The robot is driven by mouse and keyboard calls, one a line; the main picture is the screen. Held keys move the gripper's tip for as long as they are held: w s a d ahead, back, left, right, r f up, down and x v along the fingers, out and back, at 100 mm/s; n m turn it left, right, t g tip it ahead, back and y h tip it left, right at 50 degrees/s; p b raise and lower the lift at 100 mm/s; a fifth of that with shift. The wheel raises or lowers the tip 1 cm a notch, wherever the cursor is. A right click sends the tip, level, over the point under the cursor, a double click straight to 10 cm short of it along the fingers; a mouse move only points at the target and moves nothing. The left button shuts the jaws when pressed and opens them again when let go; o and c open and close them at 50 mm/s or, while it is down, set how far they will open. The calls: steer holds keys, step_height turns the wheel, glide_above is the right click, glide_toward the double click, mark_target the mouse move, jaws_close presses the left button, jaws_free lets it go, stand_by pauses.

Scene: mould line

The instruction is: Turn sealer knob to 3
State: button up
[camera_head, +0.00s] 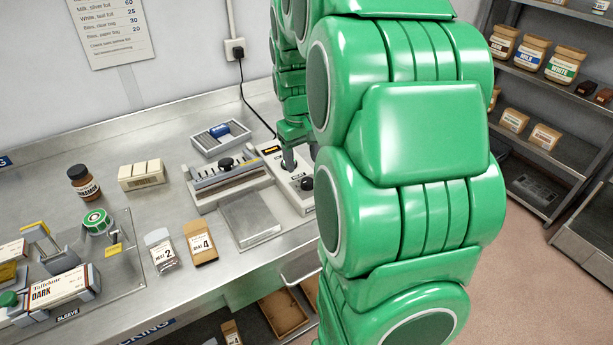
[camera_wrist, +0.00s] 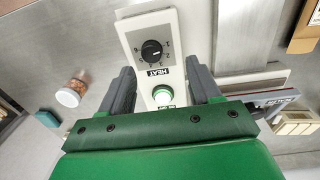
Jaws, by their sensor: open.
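The sealer's black heat knob (camera_wrist: 151,50) sits on a pale control panel (camera_wrist: 138,28) marked HEAT, with numbers around it. A light mark on the knob points roughly right in the wrist view; I cannot read the setting surely. A green-ringed white button (camera_wrist: 162,95) is on the same panel. My gripper (camera_wrist: 160,82) is open and empty, its two dark fingers on either side of the panel, apart from the knob. In the head view the knob (camera_head: 307,183) is near the front of the sealer's control box (camera_head: 294,192), and my gripper (camera_head: 290,160) is behind it.
The sealer's bar and plate (camera_head: 249,217) lie left of the control box. Pouches marked HEAT 2 (camera_head: 163,252) and HEAT 4 (camera_head: 201,245) lie on the steel bench. A tray (camera_head: 220,138) stands behind the sealer. A black cord (camera_head: 246,95) runs to the wall socket.

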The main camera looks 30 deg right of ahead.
mark_target(307, 180)
steer(key=shift+w+d+f, duration=0.4)
steer(key=shift+w+d, duration=0.3)
steer(key=shift+d, duration=0.15)
steer(key=shift+d+f, duration=0.2)
steer(key=shift+f, duration=3.65)
steer(key=c, duration=1)
steer(key=shift+c, duration=0.2)
